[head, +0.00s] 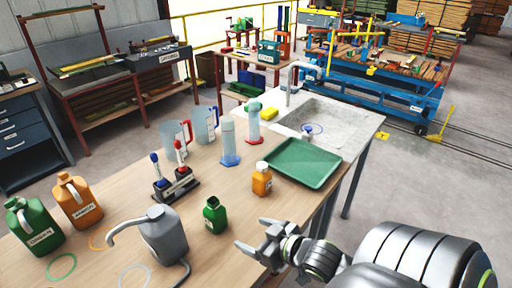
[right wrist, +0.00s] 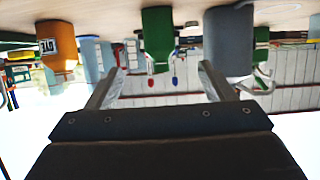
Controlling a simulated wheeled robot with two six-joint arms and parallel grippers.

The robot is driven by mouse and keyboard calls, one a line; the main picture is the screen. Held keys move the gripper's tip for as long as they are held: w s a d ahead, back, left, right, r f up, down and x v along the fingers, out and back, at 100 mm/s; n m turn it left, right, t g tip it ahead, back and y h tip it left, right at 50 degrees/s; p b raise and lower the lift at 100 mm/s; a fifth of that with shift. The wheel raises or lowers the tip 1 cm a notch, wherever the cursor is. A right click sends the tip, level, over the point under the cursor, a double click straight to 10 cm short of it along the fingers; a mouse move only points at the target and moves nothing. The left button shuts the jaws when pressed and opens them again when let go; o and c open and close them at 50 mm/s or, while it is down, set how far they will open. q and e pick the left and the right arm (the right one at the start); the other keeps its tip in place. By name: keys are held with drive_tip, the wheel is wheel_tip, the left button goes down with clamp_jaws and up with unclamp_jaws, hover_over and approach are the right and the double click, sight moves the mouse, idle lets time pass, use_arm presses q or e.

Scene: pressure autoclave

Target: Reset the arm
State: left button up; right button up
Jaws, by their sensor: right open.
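My right gripper (head: 250,234) is open and empty at the front right of the wooden workbench (head: 110,185), its fingers pointing left. In the right wrist view its two fingers (right wrist: 161,70) stand apart with nothing gripped, and the picture is upside down. A small green bottle (head: 215,215) stands left of the fingertips, apart from them. In the right wrist view the green bottle (right wrist: 157,38) appears beyond and between the fingers. A grey spouted can (head: 164,235) stands further left; it also shows in the right wrist view (right wrist: 228,42). My left gripper is not in view.
An orange bottle (head: 262,180) and a green tray (head: 303,163) stand behind the gripper, near the sink (head: 335,118). A rack (head: 175,186) with blue and red tools, clear jugs (head: 205,123), and green (head: 35,228) and orange (head: 80,202) canisters occupy the left. Open floor lies right of the bench.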

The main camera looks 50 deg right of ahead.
idle(0.4)
drive_tip(key=s+f+g, duration=0.1)
drive_tip(key=s+f+g+h, duration=0.1)
drive_tip(key=s+f, duration=0.1)
drive_tip(key=s+f+g+h, duration=0.1)
drive_tip(key=shift+s+a+f+m+g, duration=0.2)
drive_tip(key=shift+a+f+m+g, duration=0.1)
drive_tip(key=shift+a+g, duration=0.1)
drive_tip(key=s+a+f+g, duration=0.2)
drive_tip(key=s+f+g, duration=0.3)
drive_tip(key=s, duration=0.4)
wheel_tip(320, 180, down, 24)
drive_tip(key=d+g, duration=0.1)
drive_tip(key=g, duration=0.1)
drive_tip(key=s+a+f+g, duration=0.1)
drive_tip(key=s+f, duration=1.3)
drive_tip(key=s, duration=0.1)
drive_tip(key=shift+s+f+m, duration=0.2)
drive_tip(key=shift+f+m, duration=0.1)
